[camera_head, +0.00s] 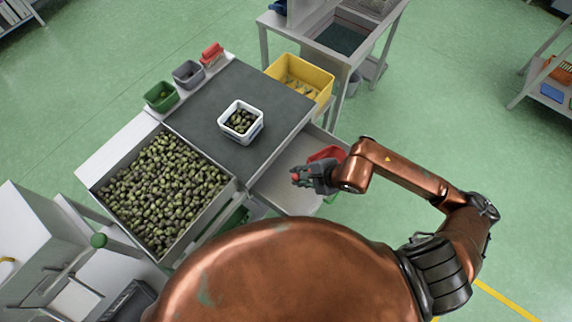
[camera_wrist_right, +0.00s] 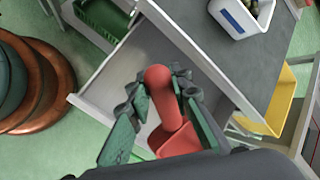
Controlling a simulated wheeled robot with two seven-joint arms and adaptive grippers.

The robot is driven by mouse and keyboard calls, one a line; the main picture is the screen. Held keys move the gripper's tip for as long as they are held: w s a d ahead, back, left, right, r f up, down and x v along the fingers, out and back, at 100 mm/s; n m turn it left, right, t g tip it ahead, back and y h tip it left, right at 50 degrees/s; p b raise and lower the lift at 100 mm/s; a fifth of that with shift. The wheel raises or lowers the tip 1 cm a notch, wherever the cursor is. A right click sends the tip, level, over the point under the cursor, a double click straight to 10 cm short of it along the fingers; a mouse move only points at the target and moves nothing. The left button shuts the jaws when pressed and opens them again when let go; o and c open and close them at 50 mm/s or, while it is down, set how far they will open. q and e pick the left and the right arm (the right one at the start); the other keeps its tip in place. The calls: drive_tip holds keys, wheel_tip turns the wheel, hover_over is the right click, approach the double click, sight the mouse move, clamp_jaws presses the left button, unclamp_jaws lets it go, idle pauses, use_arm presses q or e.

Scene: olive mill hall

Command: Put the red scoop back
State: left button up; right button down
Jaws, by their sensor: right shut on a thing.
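The red scoop (camera_wrist_right: 178,140) is held in my right gripper (camera_wrist_right: 165,97); its rounded handle end points up between the green-grey fingers in the right wrist view. In the head view my right gripper (camera_head: 303,176) is over an open drawer (camera_head: 288,190), and part of the red scoop (camera_head: 328,154) shows behind it. The drawer also shows in the right wrist view (camera_wrist_right: 125,75), below the gripper, and its visible floor looks bare. I cannot tell whether the scoop touches the drawer. My left gripper is not in view.
A white tub of olives (camera_head: 241,121) stands on the dark worktop (camera_head: 205,105). A large olive bin (camera_head: 160,190) is at left. Green (camera_head: 161,97), grey (camera_head: 187,74) and red (camera_head: 211,55) containers line the back left edge. A yellow crate (camera_head: 300,78) is beyond the worktop's right edge.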

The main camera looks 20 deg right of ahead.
drive_tip(key=s+a+f+n+g+y+b, duration=0.1)
drive_tip(key=s+a+f+n+g+b, duration=0.15)
drive_tip(key=s+f, duration=0.3)
drive_tip(key=shift+n+t, duration=0.25)
drive_tip(key=shift+n, duration=0.3)
drive_tip(key=w+a+f, duration=0.2)
drive_tip(key=w+f, duration=0.2)
drive_tip(key=w+a+f, duration=0.2)
drive_tip(key=w+f, duration=0.2)
drive_tip(key=w+a+f, duration=0.2)
drive_tip(key=w+f, duration=0.2)
drive_tip(key=shift+w+a+f+b, duration=0.1)
drive_tip(key=shift+a+f+b, duration=0.05)
drive_tip(key=shift+f+b, duration=0.15)
drive_tip(key=shift+f+y, duration=0.25)
drive_tip(key=shift+y, duration=0.05)
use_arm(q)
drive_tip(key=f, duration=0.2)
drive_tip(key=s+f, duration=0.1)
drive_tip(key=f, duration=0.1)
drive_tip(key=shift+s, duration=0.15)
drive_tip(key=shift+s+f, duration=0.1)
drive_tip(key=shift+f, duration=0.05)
use_arm(e)
drive_tip(key=shift+f, duration=0.1)
